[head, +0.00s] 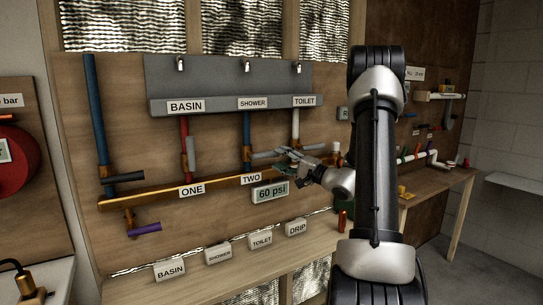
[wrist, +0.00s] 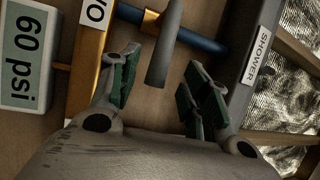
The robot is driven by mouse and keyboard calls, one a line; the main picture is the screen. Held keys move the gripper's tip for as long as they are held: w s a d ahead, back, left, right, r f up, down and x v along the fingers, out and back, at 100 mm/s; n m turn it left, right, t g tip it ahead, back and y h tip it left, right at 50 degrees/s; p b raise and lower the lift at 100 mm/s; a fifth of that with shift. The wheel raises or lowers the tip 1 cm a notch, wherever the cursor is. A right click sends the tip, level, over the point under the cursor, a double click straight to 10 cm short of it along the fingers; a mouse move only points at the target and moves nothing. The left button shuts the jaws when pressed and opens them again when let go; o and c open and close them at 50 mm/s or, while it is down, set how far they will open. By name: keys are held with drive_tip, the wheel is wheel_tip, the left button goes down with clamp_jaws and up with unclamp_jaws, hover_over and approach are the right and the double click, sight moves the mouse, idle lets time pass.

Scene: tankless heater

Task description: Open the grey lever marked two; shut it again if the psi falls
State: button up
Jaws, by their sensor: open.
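The grey lever marked two (head: 266,154) sticks out to the right from the blue pipe's brass valve (head: 247,155), crosswise to the pipe, above the TWO label (head: 251,178). In the wrist view the grey lever (wrist: 166,45) reaches in between the fingertips, with space showing on both sides. My gripper (head: 290,160) is open near the lever's free end; its green-padded fingers show in the wrist view (wrist: 160,72). Whether any finger touches the lever is unclear. The psi display (head: 270,191) reads 60 psi and also shows in the wrist view (wrist: 27,58).
Close by are another grey lever (head: 191,152) on the red pipe above ONE, a dark lever (head: 126,177) and a purple lever (head: 145,229). The brass manifold (head: 150,196) runs below. Signs for BASIN, SHOWER, TOILET and DRIP stand on the ledge (head: 190,282).

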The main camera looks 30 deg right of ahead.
sight(274, 156)
drive_tip(key=x, duration=0.5)
drive_tip(key=shift+w, duration=0.1)
drive_tip(key=shift+a, duration=0.1)
drive_tip(key=shift+c, duration=0.5)
drive_tip(key=shift+f, duration=0.1)
clamp_jaws()
